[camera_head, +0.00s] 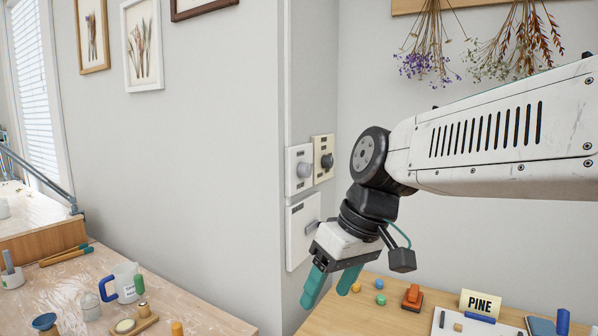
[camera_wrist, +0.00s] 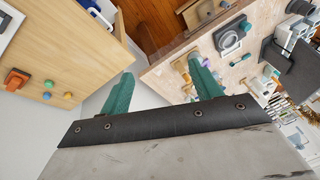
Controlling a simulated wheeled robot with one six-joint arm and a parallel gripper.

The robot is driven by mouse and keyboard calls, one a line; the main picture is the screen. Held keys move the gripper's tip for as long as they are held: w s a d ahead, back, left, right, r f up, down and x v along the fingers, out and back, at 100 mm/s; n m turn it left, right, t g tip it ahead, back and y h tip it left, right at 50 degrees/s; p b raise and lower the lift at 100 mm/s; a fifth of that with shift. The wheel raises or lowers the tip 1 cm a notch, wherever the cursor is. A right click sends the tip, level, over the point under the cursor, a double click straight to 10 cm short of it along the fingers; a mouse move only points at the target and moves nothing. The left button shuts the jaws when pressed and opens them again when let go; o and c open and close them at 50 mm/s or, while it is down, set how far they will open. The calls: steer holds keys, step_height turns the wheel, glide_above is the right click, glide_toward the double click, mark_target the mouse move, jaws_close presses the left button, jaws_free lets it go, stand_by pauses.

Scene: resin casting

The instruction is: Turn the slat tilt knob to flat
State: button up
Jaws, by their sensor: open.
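Two knobs sit on wall plates at the wall corner in the head view. A grey round knob (camera_head: 304,170) is on a white plate (camera_head: 293,184); a dark knob (camera_head: 327,161) is on a cream plate (camera_head: 322,142) to its right. Their labels are too small to read, so I cannot tell which one is the slat tilt knob or how it is turned. My gripper (camera_head: 326,296) is open and empty, below and in front of the plates, its teal fingers pointing down.
A larger white plate with a grey lever (camera_head: 312,227) is below the knobs, close to my gripper. A wooden table (camera_head: 398,318) with small coloured balls and a PINE sign (camera_head: 480,304) is at lower right. A cluttered workbench (camera_head: 190,301) is at lower left. Window blinds (camera_head: 33,90) hang far left.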

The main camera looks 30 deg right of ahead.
steer(key=w+d+r+n+t+y, duration=0.1)
steer(key=w+r, duration=0.2)
steer(key=w, duration=0.4)
steer(key=w+d+r+n+t+y, duration=0.1)
steer(key=w+d+r, duration=0.1)
steer(key=w, duration=0.4)
steer(key=n+t, duration=0.3)
steer(key=t, duration=0.4)
glide_toward(309, 171)
steer(key=f, duration=0.1)
steer(key=shift+t+y, duration=0.3)
steer(key=shift+y, duration=0.1)
steer(key=x, duration=0.7)
steer(key=shift+w, duration=0.25)
steer(key=shift+w+a+f, duration=0.2)
steer(key=shift+w+f, duration=0.1)
steer(key=shift+w, duration=0.2)
steer(key=c, duration=1)
